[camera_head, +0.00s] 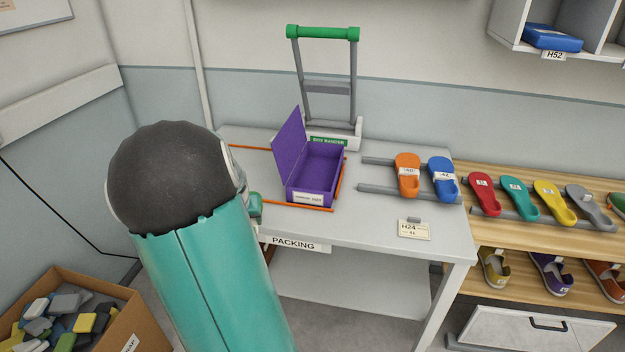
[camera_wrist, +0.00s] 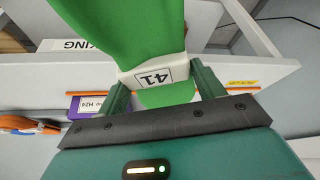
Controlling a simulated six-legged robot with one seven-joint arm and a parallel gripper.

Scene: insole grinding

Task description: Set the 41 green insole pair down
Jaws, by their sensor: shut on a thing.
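The green insole pair (camera_wrist: 140,40) fills the upper middle of the wrist view, with a white band marked 41 (camera_wrist: 155,76) around it. My gripper (camera_wrist: 158,90) is shut on the pair at this band. In the head view my arm hides most of my gripper and the pair; only a small green part (camera_head: 255,208) shows at the packing table's left edge. The packing table (camera_head: 380,225) holds an open purple box (camera_head: 308,198) with its lid raised on the left. The box's label also shows in the wrist view (camera_wrist: 92,104).
An orange insole (camera_head: 407,178) and a blue insole (camera_head: 442,181) rest on rails at the table's right. A card reading H24 41 (camera_head: 414,230) stands near the front edge. A banding frame (camera_head: 323,85) stands behind the box. A scrap carton (camera_head: 125,325) is at lower left.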

